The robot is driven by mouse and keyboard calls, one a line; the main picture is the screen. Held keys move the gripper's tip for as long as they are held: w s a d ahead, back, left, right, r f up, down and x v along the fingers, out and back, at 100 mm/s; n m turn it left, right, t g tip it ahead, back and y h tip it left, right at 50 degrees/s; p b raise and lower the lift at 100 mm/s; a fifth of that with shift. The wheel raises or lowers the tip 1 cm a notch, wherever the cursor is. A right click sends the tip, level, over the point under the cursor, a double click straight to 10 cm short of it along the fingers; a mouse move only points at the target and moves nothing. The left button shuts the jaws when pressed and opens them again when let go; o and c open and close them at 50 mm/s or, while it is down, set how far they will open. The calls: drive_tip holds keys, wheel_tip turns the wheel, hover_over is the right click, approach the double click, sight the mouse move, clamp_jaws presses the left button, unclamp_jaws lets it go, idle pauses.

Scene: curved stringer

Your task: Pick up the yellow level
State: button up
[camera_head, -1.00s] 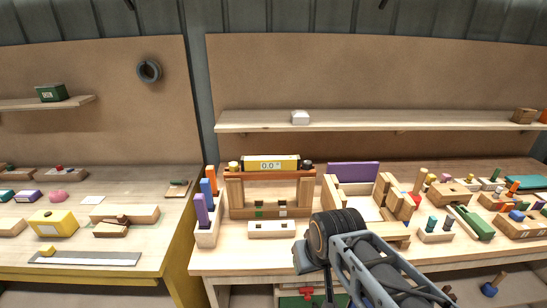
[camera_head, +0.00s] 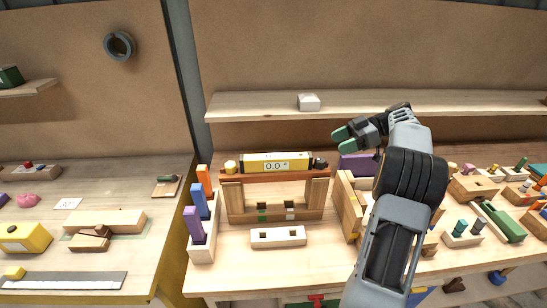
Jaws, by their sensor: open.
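My gripper (camera_head: 341,139) is open and empty, with green fingertips, to the right of the level and slightly higher in the picture. My arm hides part of the bench behind it on the right.
A wooden shelf (camera_head: 240,104) with a small white block (camera_head: 308,103) runs above the bench. A holder with orange, blue and purple blocks (camera_head: 193,225) stands left of the stand. A purple panel (camera_head: 352,166) and wooden parts stand to the right. Bare bench (camera_head: 235,275) shows in front.

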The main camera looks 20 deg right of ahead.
sight(304, 154)
drive_tip(key=shift+n+y, duration=0.3)
drive_tip(key=x, duration=0.2)
drive_tip(key=p+x, duration=0.1)
drive_tip(key=x, duration=0.4)
drive_tip(key=shift+w+d+f, duration=0.15)
drive_tip(key=shift+w+f, duration=0.15)
drive_tip(key=shift+w, duration=0.05)
drive_tip(key=p+x, duration=0.2)
drive_tip(key=x, duration=0.2)
drive_tip(key=shift+a+r+p, duration=0.25)
drive_tip(key=shift+a+p, duration=0.05)
drive_tip(key=shift+p, duration=0.1)
drive_tip(key=shift+w+a+f, duration=0.15)
drive_tip(key=shift+a+f, duration=0.2)
drive_tip(key=shift+a, duration=0.1)
drive_tip(key=c, duration=1.2)
